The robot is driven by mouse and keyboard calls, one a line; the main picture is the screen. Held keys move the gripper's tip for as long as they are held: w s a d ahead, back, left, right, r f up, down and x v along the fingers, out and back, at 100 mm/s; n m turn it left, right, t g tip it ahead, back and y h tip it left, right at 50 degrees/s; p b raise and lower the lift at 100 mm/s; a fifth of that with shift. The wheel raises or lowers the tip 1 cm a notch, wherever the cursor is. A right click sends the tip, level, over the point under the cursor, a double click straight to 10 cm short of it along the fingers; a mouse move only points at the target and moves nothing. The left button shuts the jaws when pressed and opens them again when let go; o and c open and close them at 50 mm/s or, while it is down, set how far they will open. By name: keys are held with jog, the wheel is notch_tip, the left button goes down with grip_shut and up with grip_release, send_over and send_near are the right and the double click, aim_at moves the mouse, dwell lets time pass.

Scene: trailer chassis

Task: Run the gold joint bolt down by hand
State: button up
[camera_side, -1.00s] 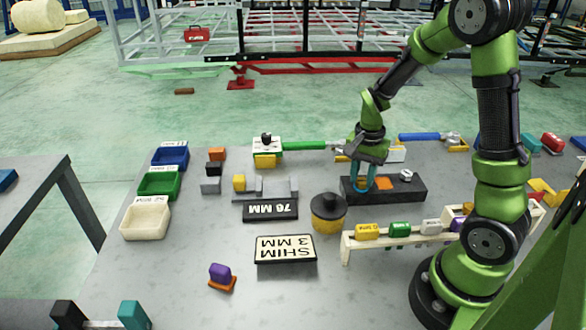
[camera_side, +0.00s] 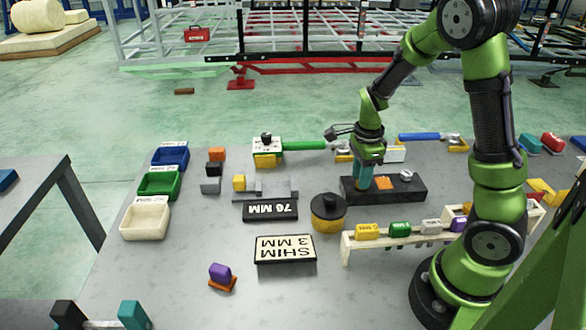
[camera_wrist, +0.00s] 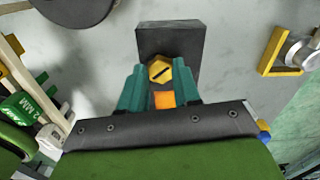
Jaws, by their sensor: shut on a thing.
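The gold joint bolt (camera_wrist: 159,71) shows in the wrist view as a hex head with a dark line across its top. It sits between the teal fingers of my gripper (camera_wrist: 160,78), which are shut on it. In the side view my gripper (camera_side: 364,182) points straight down at the left part of the black block (camera_side: 412,193), and its fingers hide the bolt. The block also shows in the wrist view (camera_wrist: 167,40). How deep the bolt sits cannot be seen.
A silver round part (camera_side: 405,175) stands on the block's right. A yellow and black knob (camera_side: 328,212) is left of the block. A rack (camera_side: 395,238) with coloured tags stands in front. A green-handled tool (camera_side: 303,145) lies behind.

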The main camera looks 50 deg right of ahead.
jog(key=shift+d+r+m, duration=0.1)
jog(key=shift+m, duration=0.5)
jog(key=o, duration=1.1)
jog(key=shift+c, duration=0.2)
notch_tip(320, 180, up, 17)
